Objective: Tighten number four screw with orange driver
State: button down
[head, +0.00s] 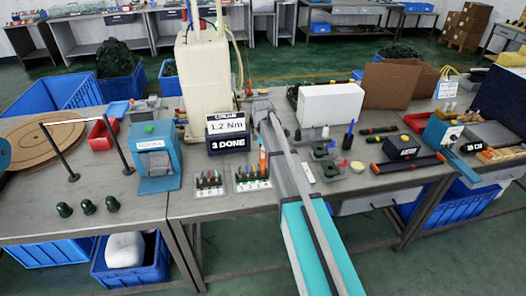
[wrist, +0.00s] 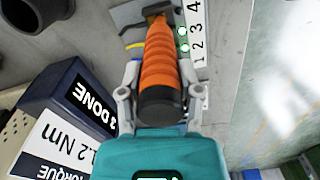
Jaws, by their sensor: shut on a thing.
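The orange driver (wrist: 158,65), with a dark end cap, is held between the two grey fingers of my gripper (wrist: 160,88) in the wrist view. Its far end meets a dark and brown part at the top, and its tip cannot be made out. A white strip numbered 1 to 4 (wrist: 195,30) lies just right of the driver, with two green lights showing beside it. The screws, number four included, are hidden. In the head view an orange handle (head: 263,159) shows left of my arm, which hides my gripper there.
A white box (head: 331,103) stands right of my arm.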

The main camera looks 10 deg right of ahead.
jog(key=shift+r, duration=0.15)
dwell(0.4)
jog(key=shift+r+p, duration=2.35)
jog(key=shift+p, duration=0.2)
jog(key=shift+s, duration=0.1)
